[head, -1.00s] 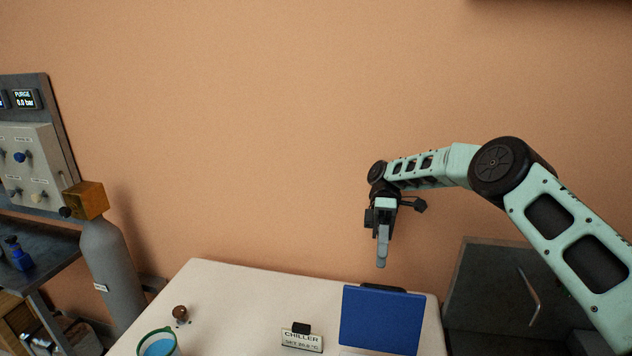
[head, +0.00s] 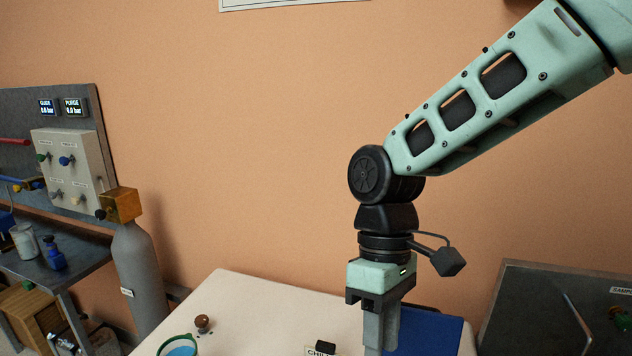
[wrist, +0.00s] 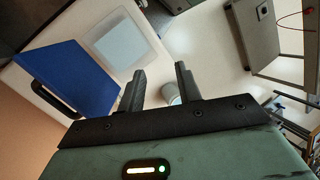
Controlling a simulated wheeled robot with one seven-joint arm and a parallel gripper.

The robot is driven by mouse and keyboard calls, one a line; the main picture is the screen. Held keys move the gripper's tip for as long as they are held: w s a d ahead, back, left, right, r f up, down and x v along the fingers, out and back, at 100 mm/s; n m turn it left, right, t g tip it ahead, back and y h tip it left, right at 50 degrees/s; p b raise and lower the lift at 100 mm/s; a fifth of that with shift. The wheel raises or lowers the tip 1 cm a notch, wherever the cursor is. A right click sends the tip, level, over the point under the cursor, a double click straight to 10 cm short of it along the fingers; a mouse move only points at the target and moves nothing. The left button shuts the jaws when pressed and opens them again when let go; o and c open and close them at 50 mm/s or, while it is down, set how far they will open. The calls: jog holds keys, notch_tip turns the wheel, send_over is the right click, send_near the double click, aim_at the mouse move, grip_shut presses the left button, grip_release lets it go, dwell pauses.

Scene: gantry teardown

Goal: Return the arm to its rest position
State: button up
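My gripper (head: 381,328) hangs below the mint-green arm at the right of the head view, fingers pointing down. Its fingertips are near the bottom edge of that view, in front of a blue panel (head: 430,330) on the white table. In the wrist view the two dark fingers (wrist: 160,70) stand apart with nothing held between them, so the gripper is open. The blue panel (wrist: 72,78) and a pale translucent tray (wrist: 122,43) lie to the left of the fingers there.
The white table (head: 250,300) holds a chiller sign (head: 322,349), a brown knob-like piece (head: 203,323) and a green-rimmed container (head: 180,349). A grey cylinder (head: 140,280) stands left, beside a valve panel (head: 68,160). A dark cabinet (head: 530,310) stands right. The wall area left of the arm is clear.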

jog(key=s+d+f+m+t, duration=0.1)
jog(key=s+d+t, duration=0.1)
jog(key=s, duration=0.3)
jog(key=s+d+f+m+t+b, duration=0.1)
jog(key=s+d+t, duration=0.1)
jog(key=s, duration=0.4)
jog(key=shift+d+f+m, duration=0.3)
jog(key=shift+d+f, duration=0.1)
jog(key=shift+d, duration=0.45)
